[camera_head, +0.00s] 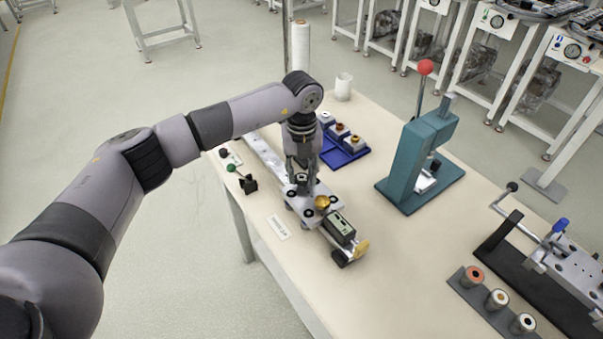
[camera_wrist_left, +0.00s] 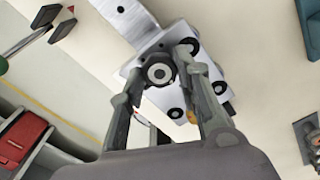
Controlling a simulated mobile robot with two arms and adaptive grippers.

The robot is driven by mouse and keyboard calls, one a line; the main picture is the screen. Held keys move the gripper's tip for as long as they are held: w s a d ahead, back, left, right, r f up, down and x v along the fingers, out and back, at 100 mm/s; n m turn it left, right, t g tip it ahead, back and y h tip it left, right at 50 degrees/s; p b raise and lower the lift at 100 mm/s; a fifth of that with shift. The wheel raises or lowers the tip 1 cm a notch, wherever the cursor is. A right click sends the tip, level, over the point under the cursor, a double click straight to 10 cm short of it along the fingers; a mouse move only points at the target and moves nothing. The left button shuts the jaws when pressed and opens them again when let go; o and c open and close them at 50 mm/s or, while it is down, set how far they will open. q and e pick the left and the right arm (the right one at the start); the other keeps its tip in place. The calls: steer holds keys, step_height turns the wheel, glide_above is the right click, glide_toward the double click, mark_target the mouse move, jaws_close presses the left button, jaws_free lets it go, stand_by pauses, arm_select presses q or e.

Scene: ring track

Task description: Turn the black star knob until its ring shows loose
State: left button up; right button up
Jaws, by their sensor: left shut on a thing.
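My left gripper (camera_head: 301,188) points down over a silver carriage plate on the long metal rail (camera_head: 262,155). In the left wrist view its two fingers (camera_wrist_left: 160,66) stand on either side of a round black knob (camera_wrist_left: 158,74) with a pale ring and dark centre, and they are shut on it. I take this for the black star knob; its lobes are hard to make out between the fingers. The carriage plate (camera_wrist_left: 153,96) carries several black rollers. In the head view the gripper hides the knob. My right gripper is not in view.
A digital meter (camera_head: 340,229) stands at the rail's near end, beside a brass cup (camera_head: 322,202). A blue tray (camera_head: 346,155) and teal press (camera_head: 412,165) stand right. The front middle of the table is clear.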

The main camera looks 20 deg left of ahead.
mark_target(302, 178)
arm_select(q)
steer(key=shift+s+f+n, duration=0.1)
steer(key=shift+f+n, duration=0.05)
steer(key=shift+n, duration=0.95)
steer(key=shift+s+f+n, duration=0.1)
steer(key=shift+f+n, duration=0.05)
steer(key=shift+n, duration=0.95)
steer(key=o, duration=1.1)
steer(key=shift+w, duration=0.2)
steer(key=shift+o, duration=0.2)
steer(key=shift+r, duration=0.25)
step_height(302, 178, up, 12)
